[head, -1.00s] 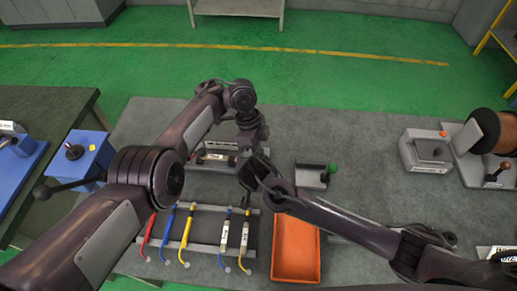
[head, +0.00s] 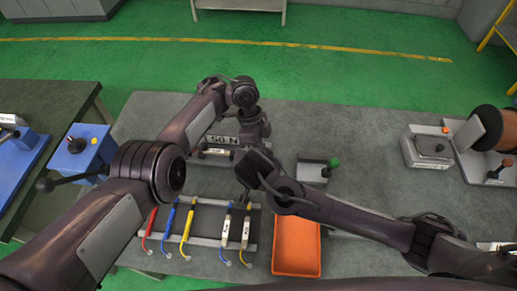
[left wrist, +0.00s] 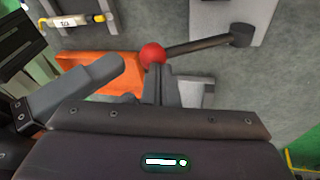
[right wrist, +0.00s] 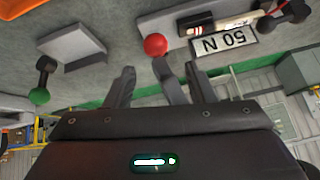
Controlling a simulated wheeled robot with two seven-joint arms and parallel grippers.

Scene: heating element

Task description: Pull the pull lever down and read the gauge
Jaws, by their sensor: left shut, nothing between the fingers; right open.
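The red ball knob (left wrist: 153,54) of the lever sits at the end of a dark rod (left wrist: 200,45) that runs to a pale grey base (left wrist: 238,12). My left gripper (left wrist: 160,72) is shut and empty, its tips right at the knob; contact is unclear. The knob also shows in the right wrist view (right wrist: 155,44). My right gripper (right wrist: 160,70) is open, its tips near the knob, with a dark piece between its fingers that I cannot identify. In the head view the arms hide the knob. No readable gauge dial shows.
An orange bin (head: 297,220) and a rack with several coloured tools (head: 190,240) lie near the front. A green-knobbed lever (head: 333,163) stands to the right of the grippers.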

